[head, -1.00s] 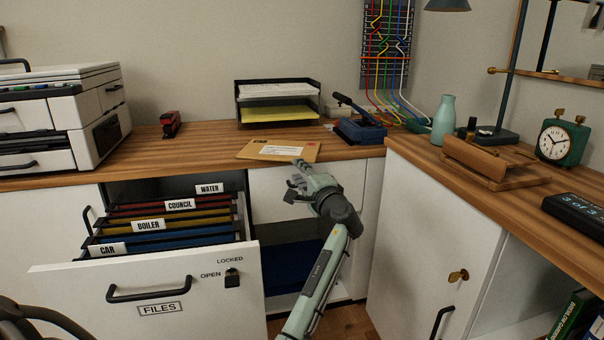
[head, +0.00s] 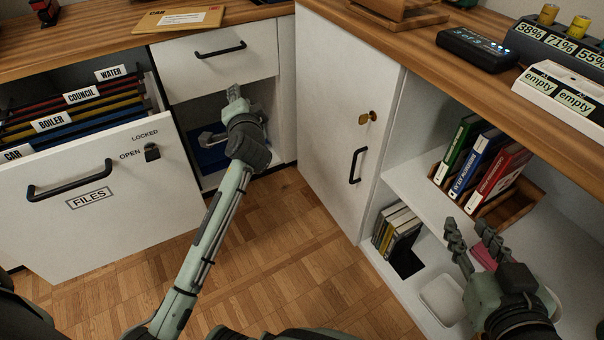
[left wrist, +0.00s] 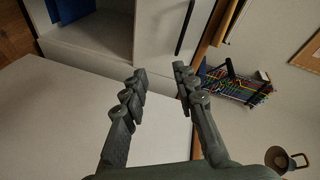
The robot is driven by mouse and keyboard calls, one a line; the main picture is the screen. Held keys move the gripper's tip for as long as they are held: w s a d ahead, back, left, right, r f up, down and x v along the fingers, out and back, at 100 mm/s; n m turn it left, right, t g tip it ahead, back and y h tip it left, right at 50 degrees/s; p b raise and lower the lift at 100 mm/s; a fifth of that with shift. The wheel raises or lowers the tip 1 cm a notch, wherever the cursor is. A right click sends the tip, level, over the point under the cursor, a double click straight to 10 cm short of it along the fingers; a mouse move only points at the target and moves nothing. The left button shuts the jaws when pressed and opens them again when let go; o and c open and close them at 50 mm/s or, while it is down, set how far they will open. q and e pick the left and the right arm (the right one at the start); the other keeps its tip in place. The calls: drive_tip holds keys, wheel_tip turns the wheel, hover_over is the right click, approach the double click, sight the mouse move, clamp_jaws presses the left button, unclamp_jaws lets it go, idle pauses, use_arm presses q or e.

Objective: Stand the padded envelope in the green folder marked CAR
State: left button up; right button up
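The padded envelope (head: 178,19) lies flat on the desk at the top left of the head view, with a white label and "CAR" printed on it. The CAR tab (head: 14,153) is the frontmost in the open file drawer (head: 95,195). Its folder is mostly hidden behind the drawer front, so I cannot tell its colour. My left gripper (head: 234,92) is below and apart from the envelope, before the open cabinet compartment. The left wrist view shows its fingers (left wrist: 160,72) apart with nothing between. My right gripper (head: 470,225) is open and empty, by the lower shelf.
BOILER, COUNCIL and WATER tabs (head: 110,73) stand behind CAR. The drawer front, marked FILES, juts out over the floor. A shut drawer with a black handle (head: 220,50) is under the envelope. The white cabinet door (head: 345,100) and a shelf with books (head: 480,165) are right.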

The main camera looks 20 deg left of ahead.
use_arm(q)
drive_tip(key=s+d+n+h, duration=0.2)
drive_tip(key=s+d+h, duration=1)
drive_tip(key=s+d, duration=0.7)
drive_tip(key=d, duration=0.4)
drive_tip(key=shift+s+n+t, duration=0.2)
drive_tip(key=shift+n+t, duration=0.1)
drive_tip(key=shift+t, duration=0.1)
drive_tip(key=shift+d, duration=0.1)
